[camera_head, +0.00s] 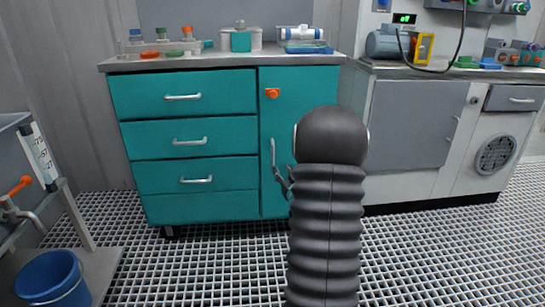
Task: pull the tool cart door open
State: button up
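The teal tool cart (184,127) stands ahead, with three handled drawers on its left. Its door (292,116) is on the right side and looks closed, flush with the front. An orange knob (272,93) sits near the top of the door. A vertical metal handle (273,152) runs along the door's left edge. My gripper (282,181) is by the lower end of this handle, mostly hidden behind my dark arm. I cannot tell whether it touches the handle or how far its fingers are apart. My arm also covers the door's lower right part.
A grey-white bench (413,123) stands right of the cart. A blue bucket (52,278) and a grey stand with an orange-handled valve (20,185) are at left. Small vessels and trays sit on the cart top. Grating floor before the cart is clear.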

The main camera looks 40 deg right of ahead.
aim_at(273, 156)
jog(key=x, duration=1.2)
jog(key=shift+w, duration=0.1)
grip_shut()
